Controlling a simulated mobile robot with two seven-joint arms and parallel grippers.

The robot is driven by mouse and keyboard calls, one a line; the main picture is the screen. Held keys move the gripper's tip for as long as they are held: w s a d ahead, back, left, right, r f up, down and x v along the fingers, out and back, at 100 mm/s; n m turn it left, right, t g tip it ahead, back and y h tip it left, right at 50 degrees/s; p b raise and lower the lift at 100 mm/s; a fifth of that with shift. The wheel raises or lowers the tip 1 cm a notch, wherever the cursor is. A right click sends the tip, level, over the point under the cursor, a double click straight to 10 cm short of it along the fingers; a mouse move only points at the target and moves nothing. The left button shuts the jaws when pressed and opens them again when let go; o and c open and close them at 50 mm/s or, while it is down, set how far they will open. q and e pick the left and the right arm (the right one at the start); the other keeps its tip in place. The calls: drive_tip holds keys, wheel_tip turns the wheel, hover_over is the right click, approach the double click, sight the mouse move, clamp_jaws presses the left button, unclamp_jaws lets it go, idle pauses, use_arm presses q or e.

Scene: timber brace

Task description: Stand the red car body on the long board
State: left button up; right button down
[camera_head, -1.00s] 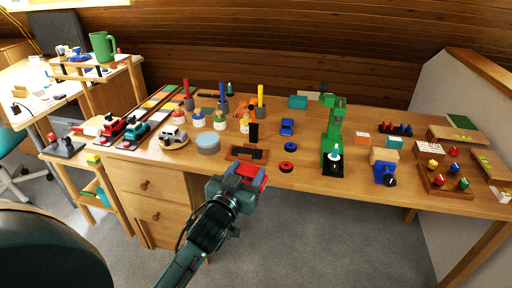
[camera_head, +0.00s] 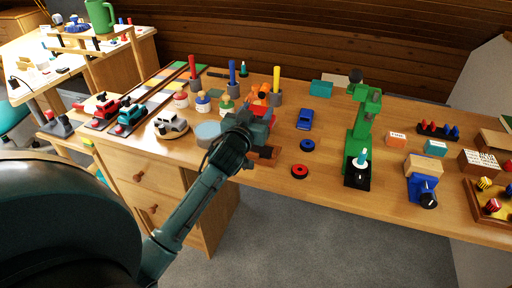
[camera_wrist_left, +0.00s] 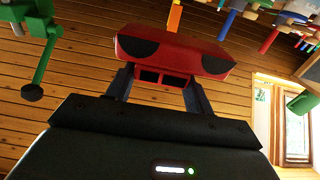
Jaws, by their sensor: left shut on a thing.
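My left gripper (camera_head: 255,118) is shut on the red car body (camera_wrist_left: 175,50) and holds it above the table, at the middle left of the head view. In the wrist view the car body lies across the fingers, with two dark rounded wheel recesses showing. In the head view only a little of its red shows, the rest being hidden by the gripper. Long narrow boards with coloured patches (camera_head: 150,92) run back along the table's left end; I cannot tell for sure which is the long board. My right gripper is not in view.
A brown base (camera_head: 265,156) lies partly hidden under my left gripper.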

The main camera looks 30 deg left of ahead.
use_arm(q)
wheel_tip(320, 180, down, 4)
drive_tip(key=shift+f+b, duration=0.2)
drive_tip(key=shift+b, duration=0.3)
wheel_tip(320, 180, down, 4)
drive_tip(key=shift+f+b, duration=0.15)
drive_tip(key=shift+b, duration=0.35)
drive_tip(key=shift+f, duration=0.45)
drive_tip(key=o, duration=1)
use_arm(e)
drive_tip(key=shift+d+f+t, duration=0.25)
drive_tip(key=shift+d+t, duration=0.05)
